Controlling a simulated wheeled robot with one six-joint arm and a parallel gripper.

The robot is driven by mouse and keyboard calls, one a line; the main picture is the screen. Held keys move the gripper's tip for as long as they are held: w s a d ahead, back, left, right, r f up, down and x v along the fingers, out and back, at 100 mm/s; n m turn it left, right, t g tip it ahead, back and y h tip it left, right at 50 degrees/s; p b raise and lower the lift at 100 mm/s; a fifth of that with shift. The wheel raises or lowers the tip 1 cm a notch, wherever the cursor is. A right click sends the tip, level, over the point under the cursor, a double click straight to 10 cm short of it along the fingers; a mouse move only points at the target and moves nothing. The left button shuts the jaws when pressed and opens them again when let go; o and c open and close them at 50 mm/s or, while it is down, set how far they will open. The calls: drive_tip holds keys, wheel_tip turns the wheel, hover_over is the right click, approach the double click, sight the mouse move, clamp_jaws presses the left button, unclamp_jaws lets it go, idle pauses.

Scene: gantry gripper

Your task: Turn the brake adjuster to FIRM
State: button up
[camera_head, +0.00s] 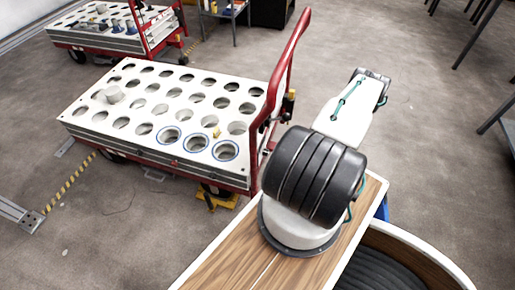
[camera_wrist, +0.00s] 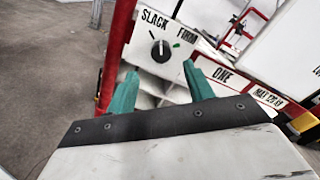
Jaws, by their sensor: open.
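In the wrist view, the brake adjuster is a black round knob (camera_wrist: 160,51) on a white panel (camera_wrist: 150,62). The word SLACK (camera_wrist: 153,24) is printed at its upper left and FIRM (camera_wrist: 187,36) at its upper right, with a small green mark (camera_wrist: 176,45) near FIRM. A pale line on the knob looks roughly upright, between the two words. My gripper (camera_wrist: 160,72) is open, its two green fingers apart below and to either side of the knob, with nothing between them. In the head view, the knob and my fingertips cannot be made out.
A red post (camera_wrist: 117,50) stands close left of my gripper. A panel marked ONE (camera_wrist: 224,76) lies to the right. In the head view, a white cart top with round holes (camera_head: 82,119) has a red handle (camera_head: 290,50) beside my arm. Grey floor (camera_head: 250,60) is open behind.

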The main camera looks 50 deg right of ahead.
sight(267, 153)
drive_tip(key=x, duration=0.8)
drive_tip(key=shift+w, duration=0.35)
drive_tip(key=shift+d, duration=0.1)
drive_tip(key=c, duration=1)
